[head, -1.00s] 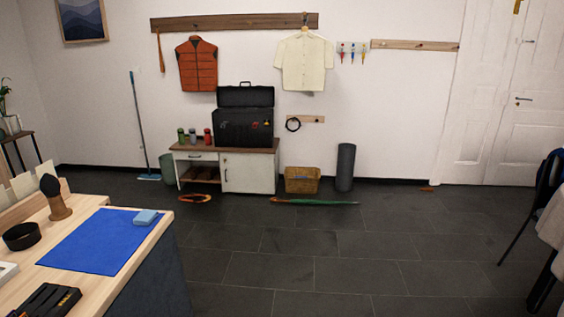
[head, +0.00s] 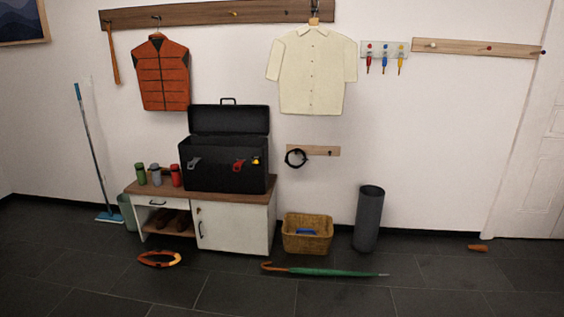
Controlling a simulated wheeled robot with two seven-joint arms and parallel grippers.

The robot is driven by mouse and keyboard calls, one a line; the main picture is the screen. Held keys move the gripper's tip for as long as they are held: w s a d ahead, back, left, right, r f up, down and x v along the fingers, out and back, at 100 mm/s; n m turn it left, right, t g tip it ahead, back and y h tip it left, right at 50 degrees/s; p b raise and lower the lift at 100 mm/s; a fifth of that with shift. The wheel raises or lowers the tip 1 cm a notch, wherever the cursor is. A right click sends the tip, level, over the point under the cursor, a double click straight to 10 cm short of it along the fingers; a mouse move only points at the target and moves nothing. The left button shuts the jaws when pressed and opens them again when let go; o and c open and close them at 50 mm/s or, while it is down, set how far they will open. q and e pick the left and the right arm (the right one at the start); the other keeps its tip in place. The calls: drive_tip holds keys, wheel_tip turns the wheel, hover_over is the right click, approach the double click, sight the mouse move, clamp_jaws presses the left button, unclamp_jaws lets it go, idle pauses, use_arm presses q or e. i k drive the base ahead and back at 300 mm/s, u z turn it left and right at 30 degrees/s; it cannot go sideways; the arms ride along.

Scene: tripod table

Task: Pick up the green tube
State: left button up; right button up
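No gripper of mine shows in the head view. A small green tube-shaped container (head: 141,174) stands upright on the left end of the bench top (head: 235,197). A grey one (head: 157,175) and a red one (head: 175,176) stand to its right. A long green closed umbrella (head: 325,272) with an orange-brown handle lies on the floor in front of the bench and basket. From this distance I cannot tell whether the green container is the green tube.
A black open toolbox (head: 225,165) stands on the bench. A wicker basket (head: 307,234) and a dark grey roll (head: 369,220) stand to the right. An orange ring-shaped thing (head: 159,259) lies on the floor. A blue mop (head: 94,160) leans at left. The near floor is mostly clear.

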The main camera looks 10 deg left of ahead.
sight(140, 168)
drive_tip(key=i, duration=1.4)
drive_tip(key=u, duration=2.7)
drive_tip(key=i, duration=1.25)
drive_tip(key=z, duration=1.7)
